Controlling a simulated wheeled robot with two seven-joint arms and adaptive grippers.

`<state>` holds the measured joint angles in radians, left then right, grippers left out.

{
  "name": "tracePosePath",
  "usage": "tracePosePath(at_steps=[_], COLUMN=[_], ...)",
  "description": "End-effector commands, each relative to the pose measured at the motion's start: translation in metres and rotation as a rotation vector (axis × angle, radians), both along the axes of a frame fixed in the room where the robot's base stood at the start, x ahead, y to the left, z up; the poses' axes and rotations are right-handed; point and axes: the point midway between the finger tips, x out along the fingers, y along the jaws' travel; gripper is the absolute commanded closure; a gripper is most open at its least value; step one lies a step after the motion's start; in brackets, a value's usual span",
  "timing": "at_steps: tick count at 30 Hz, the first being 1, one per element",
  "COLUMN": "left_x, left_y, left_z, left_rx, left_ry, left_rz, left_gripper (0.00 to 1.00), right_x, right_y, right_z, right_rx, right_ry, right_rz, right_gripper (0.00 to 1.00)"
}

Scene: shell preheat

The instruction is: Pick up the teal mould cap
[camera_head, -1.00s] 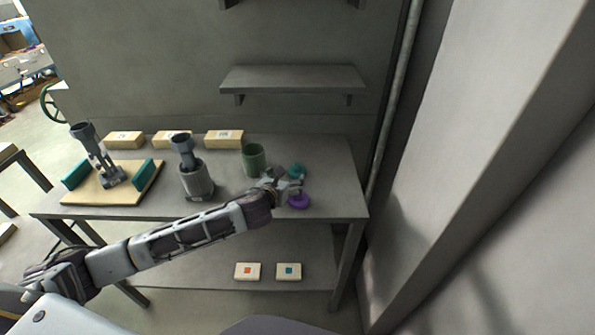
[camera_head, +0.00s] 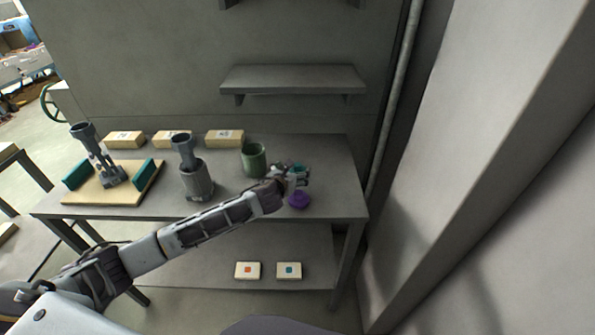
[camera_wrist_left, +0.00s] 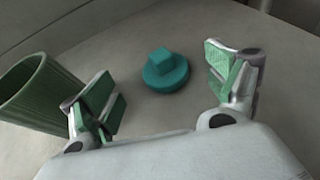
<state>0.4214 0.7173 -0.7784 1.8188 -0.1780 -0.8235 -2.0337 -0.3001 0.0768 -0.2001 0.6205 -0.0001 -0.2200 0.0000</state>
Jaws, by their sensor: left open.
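The teal mould cap (camera_wrist_left: 165,72) is a round disc with a square knob. In the left wrist view it lies on the bench ahead of my left gripper (camera_wrist_left: 165,93), in the gap between the two spread fingers. No finger touches it. In the head view my left gripper (camera_head: 299,176) is over the right part of the bench, and only a sliver of the teal cap (camera_head: 297,167) shows behind it. The left gripper is open and empty. My right gripper is not in view.
A green cup (camera_head: 254,160) stands left of the gripper, close to one finger in the wrist view. A purple cap (camera_head: 299,201) lies nearer the front edge. A grey cylinder (camera_head: 197,182) and a wooden board (camera_head: 130,190) with fixtures stand left. A shelf (camera_head: 292,80) hangs above.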

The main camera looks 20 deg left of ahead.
Motion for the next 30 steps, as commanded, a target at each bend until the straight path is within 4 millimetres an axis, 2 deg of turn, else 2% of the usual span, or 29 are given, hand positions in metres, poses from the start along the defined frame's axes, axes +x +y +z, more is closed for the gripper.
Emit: tracePosePath(at_steps=[6, 21, 30], left_x=[0.01, 0.013, 0.031], left_y=[-0.001, -0.001, -0.003], left_z=[-0.004, -0.005, -0.009], left_rx=[0.0, 0.0, -0.002], left_ry=[0.0, 0.0, 0.0], left_rz=[-0.001, -0.001, 0.0], left_gripper=[0.12, 0.12, 0.12], right_x=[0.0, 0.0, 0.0], right_y=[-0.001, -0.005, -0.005], right_z=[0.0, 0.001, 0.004], right_rx=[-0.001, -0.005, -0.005], right_ry=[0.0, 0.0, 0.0], right_rz=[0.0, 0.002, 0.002], right_gripper=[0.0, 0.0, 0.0])
